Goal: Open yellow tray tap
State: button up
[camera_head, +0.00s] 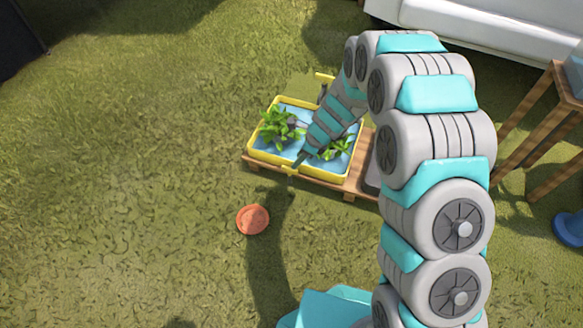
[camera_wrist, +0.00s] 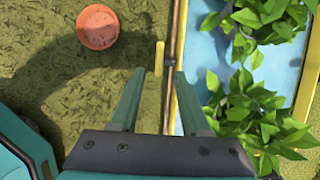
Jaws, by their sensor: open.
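The yellow tray (camera_head: 262,158) holds blue water and leafy green plants, and stands on a low wooden stand. In the wrist view its yellow rim (camera_wrist: 179,40) runs along the right. A small yellow tap handle (camera_wrist: 159,58) sticks out beside the rim, with a dark joint at its side; in the head view the tap (camera_head: 290,170) is a small yellow bit at the near edge. My gripper (camera_wrist: 160,76) is open, its two fingers on either side of the handle's line, the tips just short of it. In the head view my gripper (camera_head: 301,160) is over the tray's near edge.
An orange-red round pot (camera_head: 253,219) sits on the grass left of my arm. A wooden table (camera_head: 540,125) and a white bench-like object (camera_head: 480,22) stand at the right and back. A blue object (camera_head: 570,229) is at the right edge. Grass at left is clear.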

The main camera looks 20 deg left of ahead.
aim_at(290, 171)
jog(key=b+x, duration=0.1)
jog(key=x, duration=0.6)
grip_shut()
dwell(0.5)
